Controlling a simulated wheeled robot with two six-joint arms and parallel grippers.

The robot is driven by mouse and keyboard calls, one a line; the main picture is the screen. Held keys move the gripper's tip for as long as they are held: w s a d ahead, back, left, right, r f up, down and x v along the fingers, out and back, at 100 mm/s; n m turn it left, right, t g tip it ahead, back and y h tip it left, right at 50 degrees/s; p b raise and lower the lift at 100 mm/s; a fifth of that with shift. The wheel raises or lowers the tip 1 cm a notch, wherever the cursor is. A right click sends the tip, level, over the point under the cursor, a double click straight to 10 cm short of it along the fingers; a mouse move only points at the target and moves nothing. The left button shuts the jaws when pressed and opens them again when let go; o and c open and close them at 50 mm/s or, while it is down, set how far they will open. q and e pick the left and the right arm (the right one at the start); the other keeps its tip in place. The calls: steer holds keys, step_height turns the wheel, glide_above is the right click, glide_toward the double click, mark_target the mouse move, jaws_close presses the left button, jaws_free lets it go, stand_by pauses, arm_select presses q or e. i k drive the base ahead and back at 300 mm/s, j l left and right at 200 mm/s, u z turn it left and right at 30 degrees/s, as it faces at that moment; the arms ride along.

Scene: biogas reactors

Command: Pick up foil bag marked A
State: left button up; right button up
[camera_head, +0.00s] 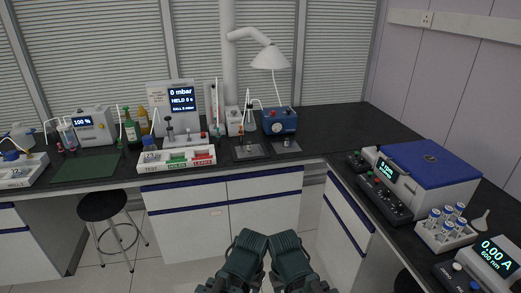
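I cannot make out a foil bag marked A anywhere in the head view. My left gripper (250,243) and my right gripper (286,243) show side by side at the bottom centre, in front of the white cabinets. They are well away from the bench tops, and nothing can be seen held in them. Whether their fingers are open or shut is not clear from this angle.
The black back bench (325,135) carries a pressure display (182,100), a tray with green and red zones (178,160), bottles and a blue device (279,121). The right bench holds a blue-lidded instrument (430,165) and a tube rack (440,235). A stool (103,207) stands left.

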mark_target(250, 151)
steer(key=i+l, duration=0.1)
steer(key=i, duration=0.4)
steer(key=i+l, duration=0.15)
steer(key=i, duration=0.35)
steer(key=i+l, duration=0.1)
steer(key=i, duration=0.4)
